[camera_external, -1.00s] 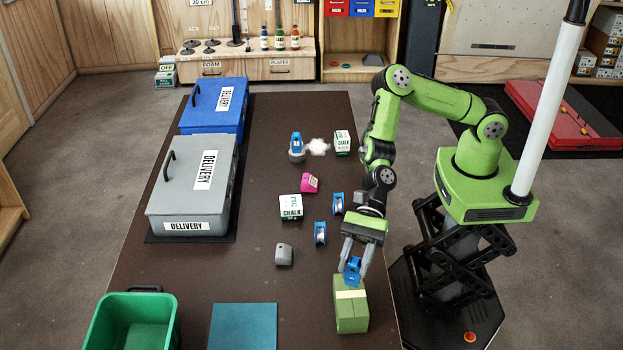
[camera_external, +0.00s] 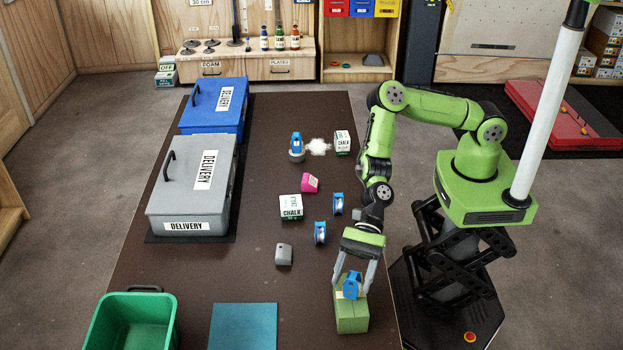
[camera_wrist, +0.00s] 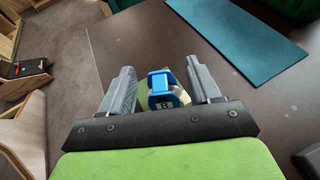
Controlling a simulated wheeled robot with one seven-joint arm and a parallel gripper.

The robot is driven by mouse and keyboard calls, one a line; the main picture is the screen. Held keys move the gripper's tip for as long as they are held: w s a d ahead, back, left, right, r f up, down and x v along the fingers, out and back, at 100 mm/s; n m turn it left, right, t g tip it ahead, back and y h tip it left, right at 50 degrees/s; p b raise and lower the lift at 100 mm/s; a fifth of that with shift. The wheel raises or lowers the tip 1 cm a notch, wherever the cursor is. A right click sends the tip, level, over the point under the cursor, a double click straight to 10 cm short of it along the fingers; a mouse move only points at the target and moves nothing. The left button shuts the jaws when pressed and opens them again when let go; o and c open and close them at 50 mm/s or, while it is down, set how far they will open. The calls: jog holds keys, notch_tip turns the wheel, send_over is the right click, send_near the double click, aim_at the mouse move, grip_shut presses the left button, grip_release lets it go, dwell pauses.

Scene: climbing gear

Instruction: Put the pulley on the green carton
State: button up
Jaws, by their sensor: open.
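The blue pulley (camera_external: 352,283) rests on top of the green carton (camera_external: 351,317) at the front right of the table. My gripper (camera_external: 353,291) is open over the carton, one finger on each side of the pulley. In the wrist view the blue pulley (camera_wrist: 166,88) sits between the spread fingers of my gripper (camera_wrist: 162,72), with gaps beside it. The green carton (camera_wrist: 143,96) shows beneath it, partly hidden by my gripper.
Two other blue pulleys (camera_external: 320,233) (camera_external: 338,203) and a white chalk box (camera_external: 291,207) lie further back. A grey block (camera_external: 284,254) is left of the carton. A teal mat (camera_external: 243,327) and a green bin (camera_external: 133,322) are at the front left.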

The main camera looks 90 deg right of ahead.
jog(key=shift+r, duration=0.15)
jog(key=shift+s+d+r, duration=0.1)
jog(key=shift+d+r, duration=0.05)
jog(key=shift+d, duration=0.2)
jog(key=p+v, duration=0.1)
jog(key=v, duration=1)
jog(key=shift+s, duration=0.15)
jog(key=shift+d, duration=0.1)
jog(key=s+d+r+n+h, duration=0.3)
jog(key=d+r+n+h, duration=0.15)
jog(key=d+n, duration=0.4)
jog(key=s+d+r+n+h, duration=0.45)
jog(key=d+n, duration=0.35)
jog(key=d, duration=0.2)
jog(key=s+d+r+n+h, duration=0.3)
jog(key=s+d+r+n, duration=0.3)
jog(key=s+d, duration=0.6)
jog(key=s+r, duration=0.2)
jog(key=shift+s+d+t, duration=0.15)
jog(key=shift+s+t, duration=0.1)
jog(key=shift+t, duration=0.05)
